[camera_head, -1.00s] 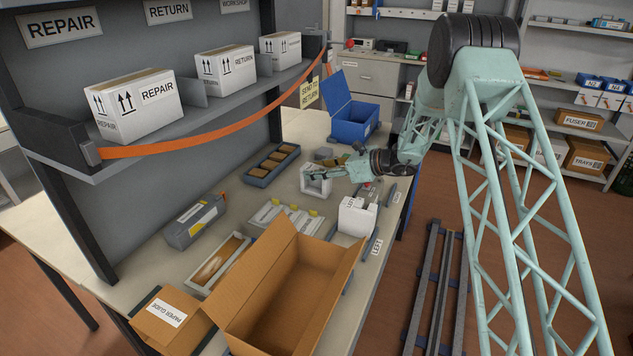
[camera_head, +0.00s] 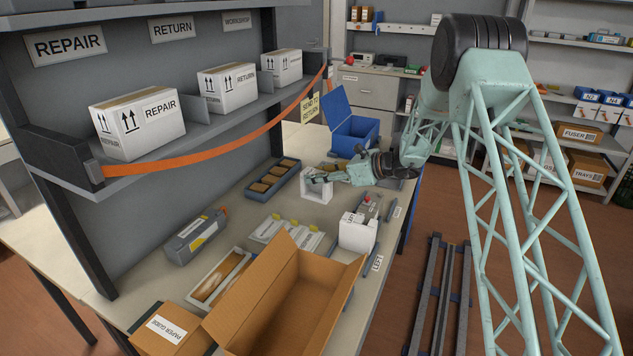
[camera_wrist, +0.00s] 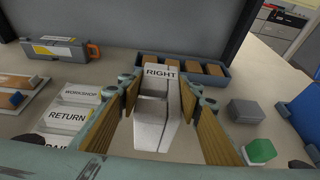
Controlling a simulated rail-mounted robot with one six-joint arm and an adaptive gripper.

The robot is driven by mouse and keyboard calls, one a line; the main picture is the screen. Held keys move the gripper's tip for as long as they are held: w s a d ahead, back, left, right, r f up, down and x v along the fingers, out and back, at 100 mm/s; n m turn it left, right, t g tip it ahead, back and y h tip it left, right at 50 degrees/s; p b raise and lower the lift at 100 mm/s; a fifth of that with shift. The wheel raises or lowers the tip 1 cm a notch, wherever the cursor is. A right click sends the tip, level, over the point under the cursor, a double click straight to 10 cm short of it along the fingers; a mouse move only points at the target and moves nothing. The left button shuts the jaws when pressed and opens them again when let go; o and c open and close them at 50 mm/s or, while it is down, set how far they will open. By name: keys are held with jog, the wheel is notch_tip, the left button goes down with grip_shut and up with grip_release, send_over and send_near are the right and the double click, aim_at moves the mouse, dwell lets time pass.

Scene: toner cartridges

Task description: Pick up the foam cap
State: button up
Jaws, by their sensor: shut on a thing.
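The white foam cap (camera_wrist: 152,108), a blocky piece with a label reading RIGHT on its far end, lies between the fingers of my gripper (camera_wrist: 159,88) in the wrist view. My gripper is shut on it, with one yellowish-padded finger along each side. In the head view the foam cap (camera_head: 316,188) shows as a white, notched block at the tip of my gripper (camera_head: 330,177), over the far part of the bench. Its underside is hidden, so any gap to the bench is hard to tell. A second white cap (camera_head: 357,233) stands nearer, by a grey cartridge.
A dark tray of brown blocks (camera_head: 288,165) is close behind the cap. A blue open box (camera_head: 352,130) stands at the far right. A green-topped block (camera_wrist: 260,150) and a grey block (camera_wrist: 245,112) are right of my gripper. An open carton (camera_head: 285,305) fills the near bench.

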jog(key=shift+r+p, duration=0.4)
jog(key=shift+r, duration=2.35)
